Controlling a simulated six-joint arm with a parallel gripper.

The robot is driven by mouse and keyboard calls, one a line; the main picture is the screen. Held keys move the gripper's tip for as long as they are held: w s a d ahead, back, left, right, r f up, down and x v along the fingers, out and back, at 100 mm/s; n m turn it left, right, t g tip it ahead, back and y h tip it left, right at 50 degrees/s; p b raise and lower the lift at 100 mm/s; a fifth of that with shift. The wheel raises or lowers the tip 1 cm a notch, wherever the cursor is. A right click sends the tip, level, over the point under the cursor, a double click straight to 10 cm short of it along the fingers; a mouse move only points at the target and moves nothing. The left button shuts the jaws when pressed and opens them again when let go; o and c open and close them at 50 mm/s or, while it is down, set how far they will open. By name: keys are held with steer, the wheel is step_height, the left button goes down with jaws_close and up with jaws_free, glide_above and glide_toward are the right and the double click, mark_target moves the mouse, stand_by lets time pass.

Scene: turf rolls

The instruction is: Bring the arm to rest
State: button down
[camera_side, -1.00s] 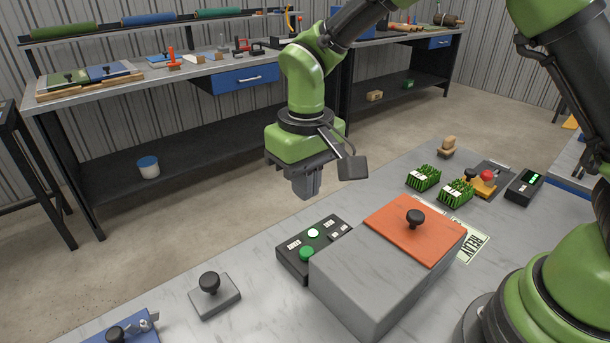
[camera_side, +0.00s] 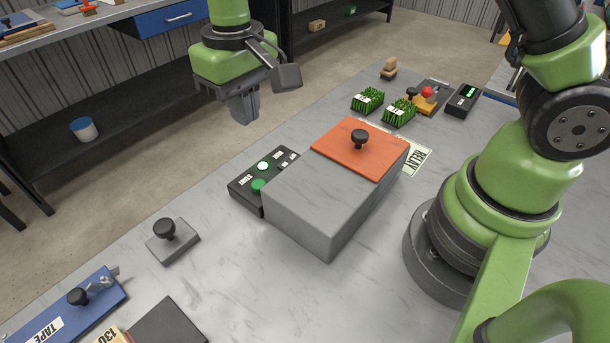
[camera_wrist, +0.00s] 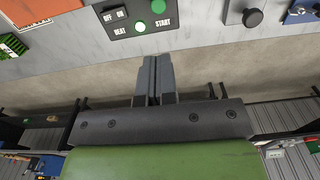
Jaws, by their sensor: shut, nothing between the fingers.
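My gripper (camera_side: 243,108) hangs in the air with its fingers pointing down, beyond the far edge of the grey table and behind the black control box, touching nothing. In the wrist view its fingers (camera_wrist: 154,62) are together and nothing is between them. Two green turf rolls (camera_side: 367,100) with white labels lie farther back.
A grey block with a black knob (camera_side: 173,244) and a blue tape holder (camera_side: 85,305) are at the front left. A small black device (camera_side: 463,98) with a green display and a red-knobbed piece (camera_side: 425,98) are at the back right. A workbench shelf (camera_side: 110,120) stands behind.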

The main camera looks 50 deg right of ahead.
steer(key=s+d+r+m+t+y, duration=0.1)
steer(key=s+d+r+t, duration=0.15)
steer(key=r, duration=0.55)
steer(key=s+d+r+m+t, duration=0.1)
steer(key=s+d+r+t, duration=0.1)
steer(key=s, duration=0.6)
steer(key=s+d+r+m+t+y, duration=0.1)
steer(key=s+d+r+m+t, duration=0.1)
steer(key=s+d+r, duration=0.2)
steer(key=s, duration=0.3)
steer(key=shift+s+r, duration=0.2)
steer(key=shift+s, duration=0.2)
